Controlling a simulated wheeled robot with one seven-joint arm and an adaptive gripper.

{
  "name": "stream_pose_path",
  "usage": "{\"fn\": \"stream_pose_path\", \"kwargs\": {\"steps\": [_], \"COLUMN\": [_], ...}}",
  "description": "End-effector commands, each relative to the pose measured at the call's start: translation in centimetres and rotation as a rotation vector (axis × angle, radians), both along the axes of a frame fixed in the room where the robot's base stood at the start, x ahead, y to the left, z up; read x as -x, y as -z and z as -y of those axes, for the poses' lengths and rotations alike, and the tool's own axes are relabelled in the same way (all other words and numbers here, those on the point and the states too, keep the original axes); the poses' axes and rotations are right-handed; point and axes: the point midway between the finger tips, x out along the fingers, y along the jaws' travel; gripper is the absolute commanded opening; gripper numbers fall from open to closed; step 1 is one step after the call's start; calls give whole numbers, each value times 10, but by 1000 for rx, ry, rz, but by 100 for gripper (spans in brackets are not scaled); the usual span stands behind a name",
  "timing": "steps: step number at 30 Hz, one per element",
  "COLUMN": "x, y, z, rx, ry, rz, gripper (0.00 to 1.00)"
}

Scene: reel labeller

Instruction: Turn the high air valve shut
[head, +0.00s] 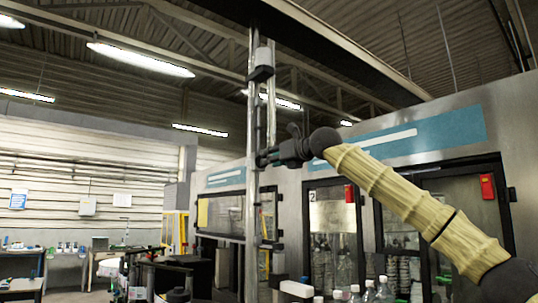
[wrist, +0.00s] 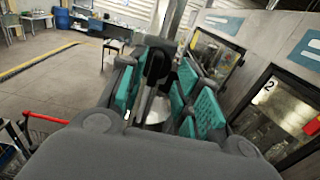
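My gripper (head: 268,157) is raised on my arm at the tall vertical pipe (head: 252,110), in the middle of the head view. In the wrist view my gripper (wrist: 158,100) has its teal-padded fingers spread apart. A black lever-like part (wrist: 155,66), which looks like the air valve's handle, stands upright between the fingers. Gaps seem to show beside it, and I cannot tell whether a pad touches it. The pipe (wrist: 168,16) rises behind it. The valve body is mostly hidden by my gripper in both views.
A steel machine cabinet (head: 455,140) with a blue stripe and glazed doors stands close on the right. A red bar (wrist: 48,119) shows at lower left in the wrist view. Workbenches (head: 65,255) stand far left. Open floor (wrist: 62,85) lies beyond.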

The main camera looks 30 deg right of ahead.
Motion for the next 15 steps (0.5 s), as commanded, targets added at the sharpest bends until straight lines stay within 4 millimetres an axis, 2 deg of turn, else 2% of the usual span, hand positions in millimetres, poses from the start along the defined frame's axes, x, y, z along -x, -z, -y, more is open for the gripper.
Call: {"fn": "stream_pose_path", "kwargs": {"steps": [1, 6, 15], "x": [-7, -15, -17], "y": [-1, 0, 1], "z": [-2, -3, -3], "rx": [1, 1, 1], "ry": [-2, -3, -2], "rz": [-2, 0, 0], "gripper": [33, 33, 33]}}
